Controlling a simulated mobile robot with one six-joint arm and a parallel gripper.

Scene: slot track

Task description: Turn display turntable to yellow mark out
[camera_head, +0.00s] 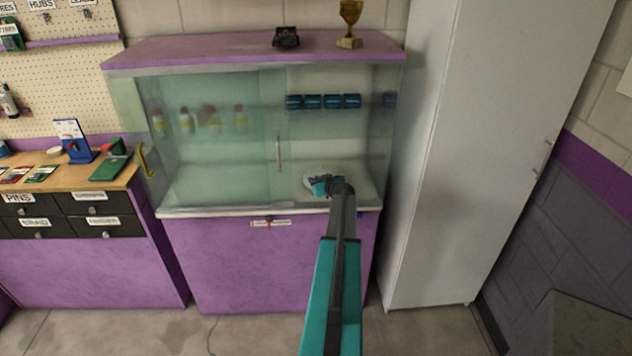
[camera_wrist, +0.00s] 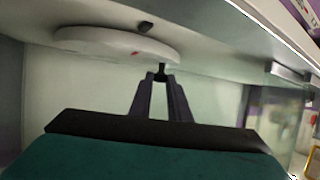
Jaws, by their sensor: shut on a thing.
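The display turntable is a white round disc (camera_head: 314,174) on the floor of the glass case, in its right half. In the wrist view the disc (camera_wrist: 95,42) shows edge-on at the top, with a small red mark (camera_wrist: 137,53) and a dark knob (camera_wrist: 145,26) on it. My gripper (camera_head: 322,186) is at the disc, inside the case. In the wrist view my gripper's fingers (camera_wrist: 160,77) are shut on a small dark peg (camera_wrist: 160,68) at the disc's edge. I see no yellow mark; part of the disc is hidden by my gripper.
The glass case has a door handle (camera_head: 278,150) near its middle. A tall grey cabinet (camera_head: 440,160) stands close on the right, a wooden counter (camera_head: 55,172) on the left.

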